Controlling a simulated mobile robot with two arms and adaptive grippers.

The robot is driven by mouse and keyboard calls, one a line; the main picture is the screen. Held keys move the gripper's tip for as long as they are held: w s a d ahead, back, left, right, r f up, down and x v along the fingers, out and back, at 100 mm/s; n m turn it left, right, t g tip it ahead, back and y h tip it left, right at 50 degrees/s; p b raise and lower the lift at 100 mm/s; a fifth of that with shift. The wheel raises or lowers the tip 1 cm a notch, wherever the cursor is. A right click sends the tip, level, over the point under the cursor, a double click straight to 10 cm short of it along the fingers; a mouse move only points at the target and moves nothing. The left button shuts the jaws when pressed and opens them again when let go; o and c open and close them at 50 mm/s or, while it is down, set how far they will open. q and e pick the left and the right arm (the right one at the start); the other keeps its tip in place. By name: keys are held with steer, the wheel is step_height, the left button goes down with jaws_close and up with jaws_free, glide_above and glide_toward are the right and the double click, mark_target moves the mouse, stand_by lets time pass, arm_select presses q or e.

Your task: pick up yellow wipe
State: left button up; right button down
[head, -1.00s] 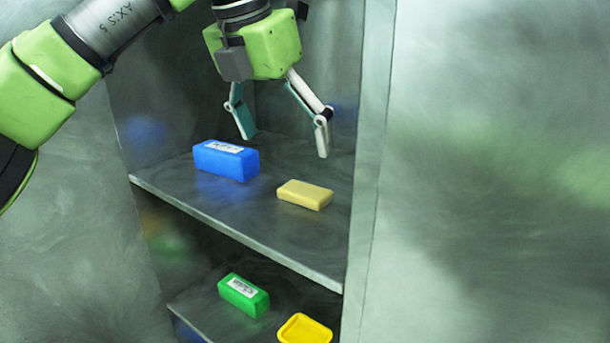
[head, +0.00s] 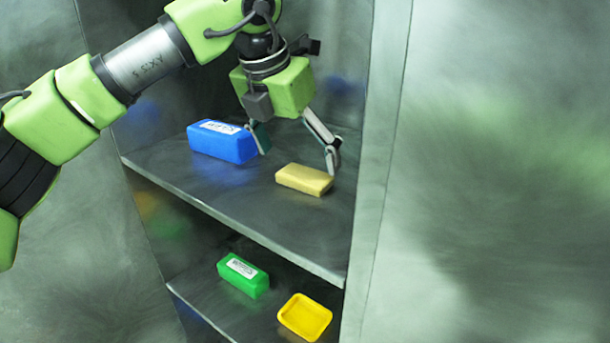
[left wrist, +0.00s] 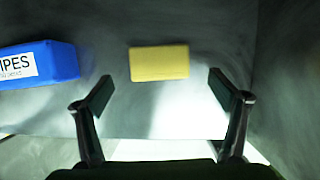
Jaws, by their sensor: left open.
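The yellow wipe (head: 304,180) is a pale yellow flat block lying on the upper shelf. It also shows in the left wrist view (left wrist: 159,63), ahead of the fingertips and between their lines. My left gripper (head: 298,162) is open and empty, just above and behind the wipe in the head view. Its two fingers stand apart in the left wrist view (left wrist: 157,90), with the wipe not between the pads. My right gripper is not in view.
A blue labelled pack (head: 222,142) lies left of the wipe on the upper shelf (head: 240,205), close to the left finger. The lower shelf holds a green labelled pack (head: 243,276) and a yellow tray (head: 305,317). Cabinet walls stand at both sides.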

mark_target(303, 175)
arm_select(q)
steer(key=p+x, duration=0.1)
steer(key=x, duration=0.2)
steer(key=shift+w+f+p, duration=0.1)
steer(key=shift+f+p, duration=0.25)
steer(key=shift+w+f, duration=0.15)
steer(key=shift+f, duration=0.25)
steer(key=shift+c, duration=0.7)
steer(key=c, duration=0.8)
steer(key=shift+r, duration=0.1)
